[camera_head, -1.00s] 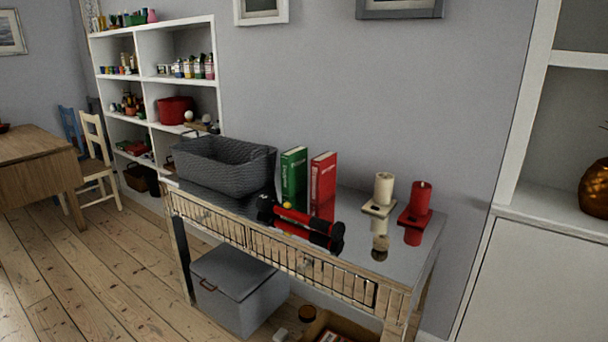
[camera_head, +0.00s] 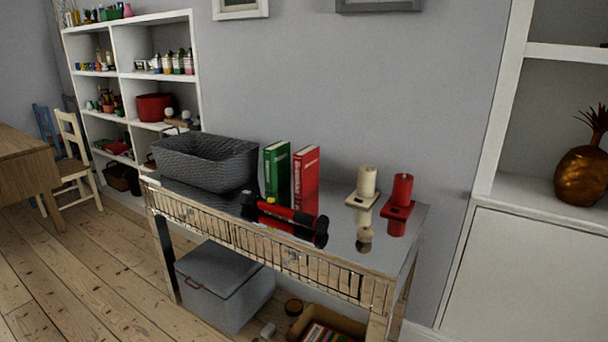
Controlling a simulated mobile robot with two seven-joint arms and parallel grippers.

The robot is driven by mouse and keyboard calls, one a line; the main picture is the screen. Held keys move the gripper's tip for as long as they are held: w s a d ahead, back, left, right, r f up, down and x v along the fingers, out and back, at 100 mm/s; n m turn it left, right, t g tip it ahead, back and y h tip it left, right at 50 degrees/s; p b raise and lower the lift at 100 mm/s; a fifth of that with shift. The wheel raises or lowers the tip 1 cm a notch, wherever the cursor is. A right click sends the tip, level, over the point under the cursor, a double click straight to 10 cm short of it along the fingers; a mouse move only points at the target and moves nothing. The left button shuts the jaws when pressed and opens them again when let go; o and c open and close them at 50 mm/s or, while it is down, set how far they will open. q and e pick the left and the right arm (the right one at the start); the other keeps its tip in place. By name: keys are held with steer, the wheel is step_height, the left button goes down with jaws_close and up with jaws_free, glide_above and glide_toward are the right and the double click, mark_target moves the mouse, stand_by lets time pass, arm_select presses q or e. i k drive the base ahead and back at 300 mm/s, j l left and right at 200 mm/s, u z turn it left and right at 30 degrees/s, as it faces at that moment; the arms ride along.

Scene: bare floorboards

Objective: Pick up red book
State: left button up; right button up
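The red book (camera_head: 306,180) stands upright on the reflective top of the console table (camera_head: 345,232), towards the back. A green book (camera_head: 277,172) stands upright just to its left, with a narrow gap between them. A red and black tool, which looks like a hammer (camera_head: 290,215), lies in front of both books, close to the table's front edge. Neither of my grippers shows in the head view.
A grey woven basket (camera_head: 205,162) fills the table's left end. A cream candle (camera_head: 367,181) and a red candle (camera_head: 402,190) stand on holders at the right. A grey box (camera_head: 222,285) and an open carton (camera_head: 330,325) sit below. Floorboards at left front are clear.

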mark_target(305, 161)
steer(key=i+z, duration=0.1)
steer(key=z, duration=0.3)
steer(key=i+j+z, duration=0.1)
steer(key=z, duration=0.3)
steer(key=j+z, duration=0.15)
steer(key=z, duration=0.25)
steer(key=i+j+z, duration=0.2)
steer(key=j, duration=0.15)
steer(key=i+j+z, duration=0.1)
steer(key=j+z, duration=0.15)
steer(key=j, duration=0.15)
steer(key=i+j, duration=0.1)
steer(key=j, duration=0.3)
steer(key=i+j, duration=0.1)
steer(key=j, duration=0.3)
steer(key=i+l+z, duration=0.05)
